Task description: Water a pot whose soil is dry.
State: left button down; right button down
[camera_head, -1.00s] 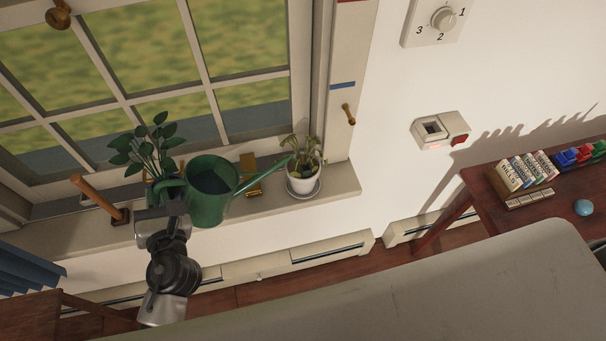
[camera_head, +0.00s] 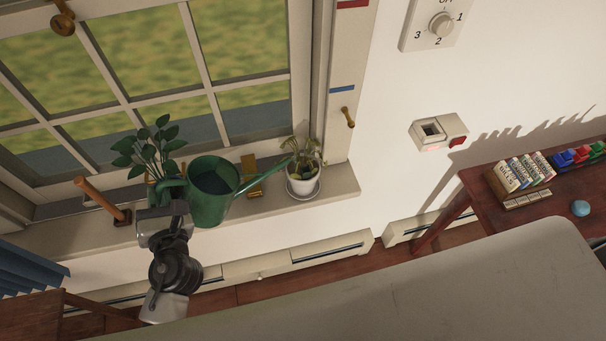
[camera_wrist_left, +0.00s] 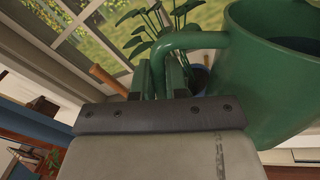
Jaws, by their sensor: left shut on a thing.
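A green watering can (camera_head: 208,204) is held in front of the windowsill, and it also shows large in the left wrist view (camera_wrist_left: 262,85). My left gripper (camera_head: 165,203) is shut on its handle. The can's spout points right, and its tip is at the rim of a white pot (camera_head: 303,183) with a drooping, yellowish plant (camera_head: 301,152). I cannot see clearly whether water flows or how the soil looks. A leafy green plant (camera_head: 149,153) stands behind the can at the left; its pot is mostly hidden. My right gripper is not in view.
The windowsill (camera_head: 338,184) holds a wooden-handled tool (camera_head: 97,197) at the left and a brass-coloured object (camera_head: 251,180) behind the spout. A reddish table (camera_head: 470,191) with books stands at the right. A grey surface (camera_head: 400,285) fills the foreground.

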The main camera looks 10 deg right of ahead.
pick_arm(q)
jog(key=shift+r+p, duration=0.35)
jog(key=shift+r, duration=0.05)
jog(key=shift+f, duration=0.1)
dwell(0.3)
